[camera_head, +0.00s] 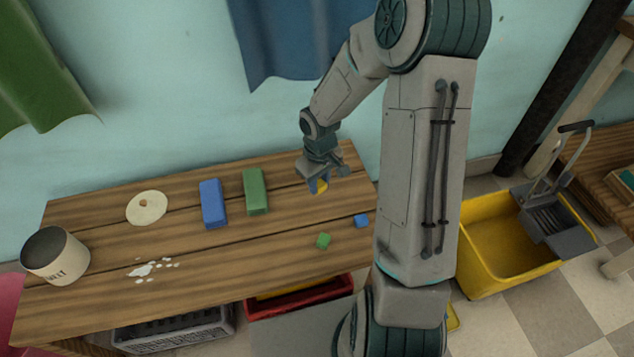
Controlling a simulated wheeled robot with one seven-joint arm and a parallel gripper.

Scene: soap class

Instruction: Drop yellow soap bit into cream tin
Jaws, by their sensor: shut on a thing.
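My gripper (319,184) is over the right back part of the wooden table (240,235), shut on the yellow soap bit (322,187). Only a small part of the bit shows between the fingers; I cannot tell whether it touches the table. The cream tin (60,262) stands at the table's left end, far to the left of my gripper. It is open at the top, dark inside, and has lettering on its side that reads like "MELT". Its inner bottom is hidden.
A round cream lid (146,208), a blue bar (213,204) and a green bar (256,192) lie between gripper and tin. A green bit (323,241) and a blue bit (361,221) lie front right. White flakes (143,270) lie near the tin. A yellow bucket (490,265) stands right.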

